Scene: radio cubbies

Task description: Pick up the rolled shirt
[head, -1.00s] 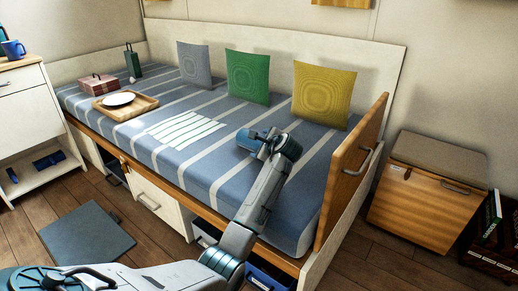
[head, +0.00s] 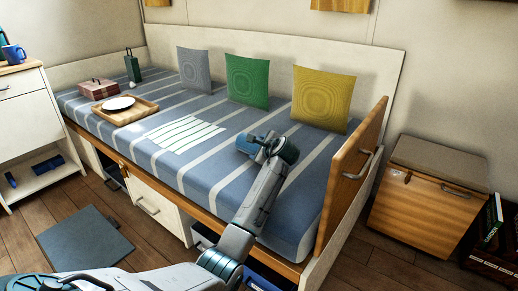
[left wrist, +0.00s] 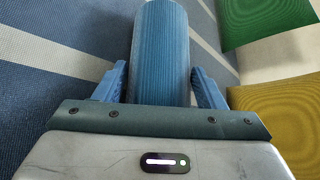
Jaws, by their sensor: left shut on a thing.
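The rolled shirt (left wrist: 160,50) is a blue ribbed roll in the left wrist view, lying between the two blue fingers of my left gripper (left wrist: 160,88). The gripper is shut on it. In the head view my left gripper (head: 258,146) is over the right part of the striped bed (head: 215,175). The shirt is a small blue shape there, partly hidden by the wrist. I cannot tell whether it touches the mattress. My right gripper is not in view.
Grey, green (head: 248,82) and yellow (head: 323,98) cushions lean along the bed's back. A wooden tray with a plate (head: 118,102) and a red box (head: 98,89) lie at the left. A wooden end board (head: 352,180) closes the bed's right end.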

